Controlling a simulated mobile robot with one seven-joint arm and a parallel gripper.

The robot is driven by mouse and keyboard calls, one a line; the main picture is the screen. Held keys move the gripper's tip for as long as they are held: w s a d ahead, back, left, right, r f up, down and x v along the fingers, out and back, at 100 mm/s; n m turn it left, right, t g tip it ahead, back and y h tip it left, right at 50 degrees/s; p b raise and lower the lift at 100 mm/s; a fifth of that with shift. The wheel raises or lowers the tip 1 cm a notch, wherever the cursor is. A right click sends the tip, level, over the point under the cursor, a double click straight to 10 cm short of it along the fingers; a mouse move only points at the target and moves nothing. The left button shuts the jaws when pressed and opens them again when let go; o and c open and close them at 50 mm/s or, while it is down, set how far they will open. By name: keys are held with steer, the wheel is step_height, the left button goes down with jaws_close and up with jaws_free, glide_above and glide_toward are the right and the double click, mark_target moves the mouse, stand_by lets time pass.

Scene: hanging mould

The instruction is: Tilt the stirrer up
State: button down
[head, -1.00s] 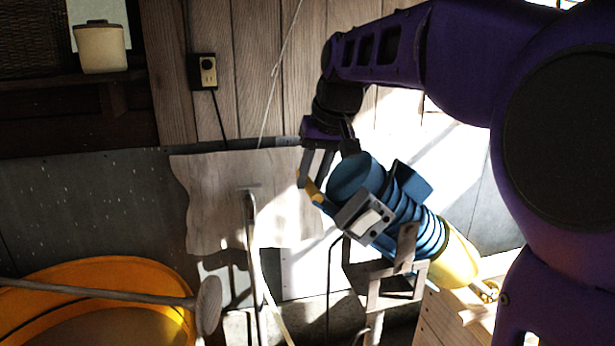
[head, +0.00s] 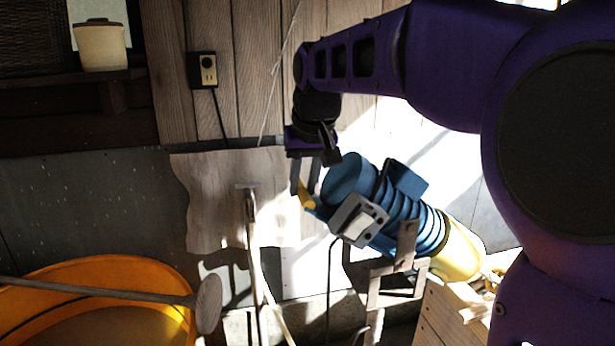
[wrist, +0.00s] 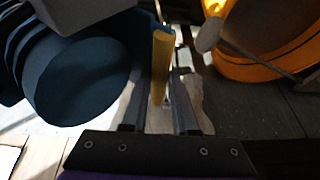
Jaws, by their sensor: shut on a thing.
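The stirrer (head: 405,215) has a ribbed blue motor body with a grey box on its side and a yellow section at its lower right end. It lies tilted over a grey metal bracket (head: 404,250). A yellow handle (head: 306,197) sits at its upper left end. My gripper (head: 305,188) is shut on this handle. In the wrist view the handle (wrist: 161,65) stands between my two fingers (wrist: 158,98), with the dark round end of the motor (wrist: 80,80) close on the left. The stirrer's far end is partly hidden by my arm.
An orange tub (head: 95,270) with a wooden paddle (head: 208,305) across it stands at the lower left. A thin upright rod (head: 250,235) stands left of the bracket. A wooden crate (head: 450,315) is at the lower right. A plank wall is behind.

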steer(key=s+a+f+h+b, duration=0.1)
steer(key=a+f+b, duration=0.3)
steer(key=f, duration=0.5)
steer(key=shift+s+a, duration=0.2)
steer(key=shift+a, duration=0.35)
steer(key=shift+f, duration=0.1)
steer(key=c, duration=0.7)
jaws_free()
steer(key=shift+a, duration=0.15)
steer(key=shift+w+d, duration=0.1)
steer(key=shift+d, duration=0.15)
